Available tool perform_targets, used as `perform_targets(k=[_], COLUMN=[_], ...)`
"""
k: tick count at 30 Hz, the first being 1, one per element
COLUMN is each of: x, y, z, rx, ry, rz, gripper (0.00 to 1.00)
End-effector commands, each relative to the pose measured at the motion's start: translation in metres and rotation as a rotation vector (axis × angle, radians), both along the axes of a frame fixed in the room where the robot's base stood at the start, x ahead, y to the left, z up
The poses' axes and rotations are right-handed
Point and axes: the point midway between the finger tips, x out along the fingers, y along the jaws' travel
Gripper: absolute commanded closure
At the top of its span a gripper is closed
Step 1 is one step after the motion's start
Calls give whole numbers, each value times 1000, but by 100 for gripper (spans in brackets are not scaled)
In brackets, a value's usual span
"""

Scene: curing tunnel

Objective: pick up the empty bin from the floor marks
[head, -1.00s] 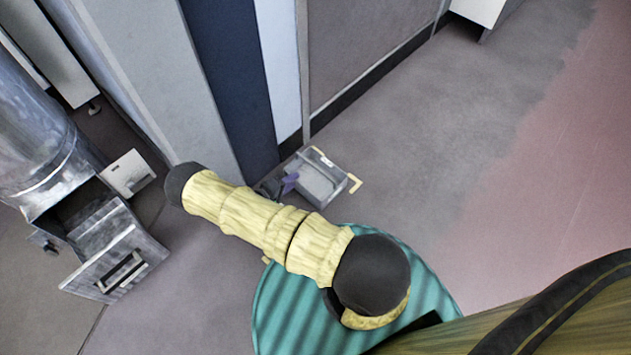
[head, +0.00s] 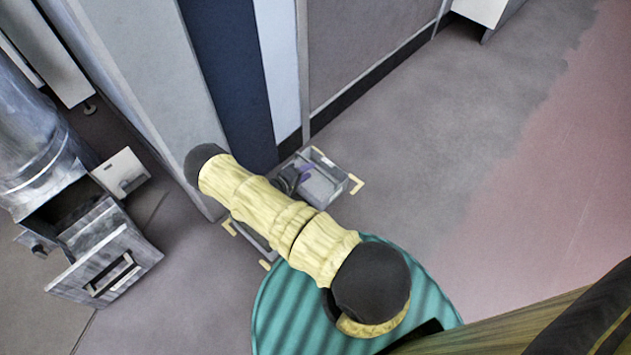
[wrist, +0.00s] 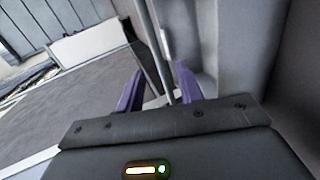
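A small grey open-topped bin (head: 322,188) sits on the floor beside the tall cabinet, with yellow corner marks (head: 356,184) at its outer corners. Its inside looks bare, though part is hidden by my gripper. My gripper (head: 305,171) is at the bin's left side, low over its rim. In the wrist view, the two purple fingers of my gripper (wrist: 160,90) stand apart, with a thin grey upright edge (wrist: 152,45) between them, probably the bin's wall. I see gaps beside that edge; contact cannot be told.
More yellow marks (head: 229,228) and a grey edge lie left, partly hidden behind my arm. A metal machine with an open drawer (head: 105,262) stands at the left. The dark blue cabinet panel (head: 232,75) rises close behind the bin. Floor to the right (head: 450,150) is clear.

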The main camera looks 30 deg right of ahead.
Motion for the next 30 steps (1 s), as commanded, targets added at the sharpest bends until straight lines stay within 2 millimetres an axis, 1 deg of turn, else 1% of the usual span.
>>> perform_targets(k=[1, 6, 9, 25, 26, 27, 29, 30], x=[2, 9, 10, 10, 10, 10, 10, 10], y=[-6, -25, -30, -30, -30, -30, -30, -30], z=[-8, -13, -13, -12, -12, -12, -12, -12], rx=[0, 0, 1, 0, 0, 0, 0, 0], ry=[0, 1, 1, 0, 1, 1, 1, 1], rz=[-4, -3, -2, -1, -1, -1, -1, -1], gripper=[63, 63, 63, 63, 67, 75, 87, 95])
